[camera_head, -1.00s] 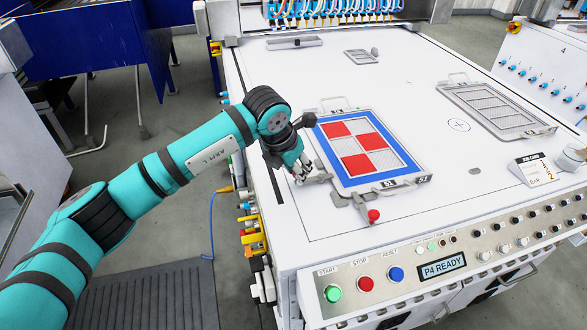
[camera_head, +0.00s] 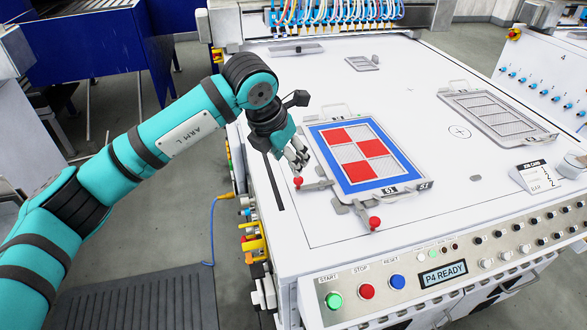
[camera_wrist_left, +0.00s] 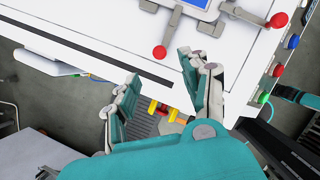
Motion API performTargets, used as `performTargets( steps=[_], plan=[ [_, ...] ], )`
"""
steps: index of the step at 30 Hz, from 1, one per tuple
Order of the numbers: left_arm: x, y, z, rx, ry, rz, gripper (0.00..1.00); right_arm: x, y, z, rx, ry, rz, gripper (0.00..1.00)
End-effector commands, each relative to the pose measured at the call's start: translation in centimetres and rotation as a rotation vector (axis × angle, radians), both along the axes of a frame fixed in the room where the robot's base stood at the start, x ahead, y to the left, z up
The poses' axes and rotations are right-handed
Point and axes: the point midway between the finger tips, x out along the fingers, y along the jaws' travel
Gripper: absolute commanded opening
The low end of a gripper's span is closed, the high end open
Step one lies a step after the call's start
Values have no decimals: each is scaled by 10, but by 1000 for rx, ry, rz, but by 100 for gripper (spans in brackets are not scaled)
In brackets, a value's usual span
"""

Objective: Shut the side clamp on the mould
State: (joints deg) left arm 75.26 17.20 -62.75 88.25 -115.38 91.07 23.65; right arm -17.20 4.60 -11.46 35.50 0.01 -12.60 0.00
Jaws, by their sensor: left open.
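The mould (camera_head: 366,153) is a blue-framed plate with red and white panels, lying on the white table. The side clamp (camera_head: 318,185) is a grey lever with a red knob at the mould's left side; its knob (camera_wrist_left: 159,52) shows in the left wrist view. I cannot tell whether it grips the mould. A second clamp (camera_head: 359,211) with a red knob is at the mould's front edge. My left gripper (camera_head: 297,156) is open and empty, just behind and above the side clamp's knob, apart from it. The left wrist view shows its spread fingers (camera_wrist_left: 162,70). My right gripper is not in view.
A grey mould (camera_head: 495,110) lies at the right, and a job card (camera_head: 538,177) stands near it. The control panel (camera_head: 440,262) with buttons runs along the front edge. Blue hoses hang at the back (camera_head: 335,14).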

Motion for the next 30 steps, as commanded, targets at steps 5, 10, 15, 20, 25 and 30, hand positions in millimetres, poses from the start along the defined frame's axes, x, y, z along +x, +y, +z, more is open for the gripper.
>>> performTargets(
  steps=[5, 10, 15, 20, 25, 30],
  plan=[
    [-7, 7, 25, 1, -2, 1, 46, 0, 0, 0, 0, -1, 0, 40],
    [-11, 9, 33, 0, 0, 0, 46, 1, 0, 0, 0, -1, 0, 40],
    [-11, 9, 33, 1, 1, 0, 46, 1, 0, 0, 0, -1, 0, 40],
    [-11, 9, 33, 0, 0, 0, 46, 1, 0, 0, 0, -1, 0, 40],
    [-16, -2, 28, -41, 14, -24, 46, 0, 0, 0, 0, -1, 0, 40],
    [-61, -69, 17, -364, 116, -165, 46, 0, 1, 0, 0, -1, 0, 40]
  ],
)
